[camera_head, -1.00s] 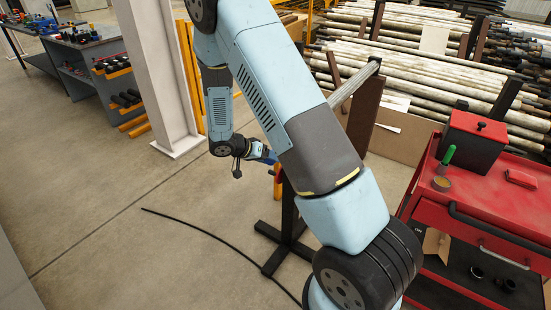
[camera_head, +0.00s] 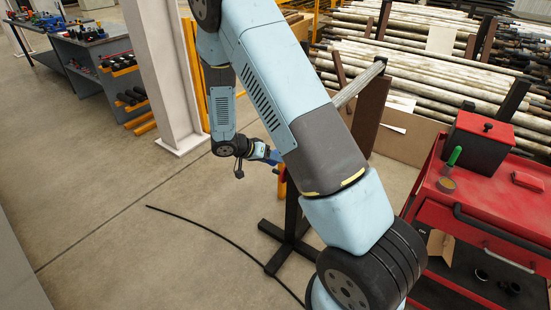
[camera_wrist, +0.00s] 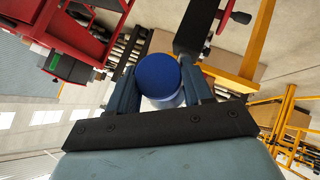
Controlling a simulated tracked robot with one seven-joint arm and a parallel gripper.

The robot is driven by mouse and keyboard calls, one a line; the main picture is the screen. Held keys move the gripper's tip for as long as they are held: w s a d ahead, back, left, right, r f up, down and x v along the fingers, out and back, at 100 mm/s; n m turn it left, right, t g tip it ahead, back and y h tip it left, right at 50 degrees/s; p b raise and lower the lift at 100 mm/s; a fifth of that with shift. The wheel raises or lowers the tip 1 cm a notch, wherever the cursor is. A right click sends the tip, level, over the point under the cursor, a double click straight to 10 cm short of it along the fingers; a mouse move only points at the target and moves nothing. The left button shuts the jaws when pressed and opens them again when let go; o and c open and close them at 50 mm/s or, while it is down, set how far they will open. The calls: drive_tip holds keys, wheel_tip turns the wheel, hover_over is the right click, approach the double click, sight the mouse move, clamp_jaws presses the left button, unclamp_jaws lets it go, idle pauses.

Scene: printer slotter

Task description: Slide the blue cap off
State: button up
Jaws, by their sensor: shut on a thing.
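The blue cap (camera_wrist: 158,76) sits between the two fingers of my gripper (camera_wrist: 160,88) in the wrist view. The fingers press on it from both sides. A pale cylindrical part shows just below the cap, between the fingers. In the head view my gripper (camera_head: 265,154) is small and partly hidden behind my own arm, at the top of a dark stand (camera_head: 290,215). A grey pipe (camera_head: 358,84) slopes up to the right behind my arm. The cap's contact with the pipe is hidden in the head view.
A red tool cart (camera_head: 490,195) stands at the right, with a red box (camera_head: 478,140) and a green-handled tool (camera_head: 454,157) on it. Racks of pipes (camera_head: 430,75) fill the back. A white column (camera_head: 162,80) stands left. A black cable (camera_head: 205,228) lies on otherwise open floor.

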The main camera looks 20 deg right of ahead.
drive_tip(key=shift+s+a, duration=1)
drive_tip(key=shift+a, duration=0.3)
drive_tip(key=shift+s+a, duration=0.95)
drive_tip(key=shift+a, duration=0.35)
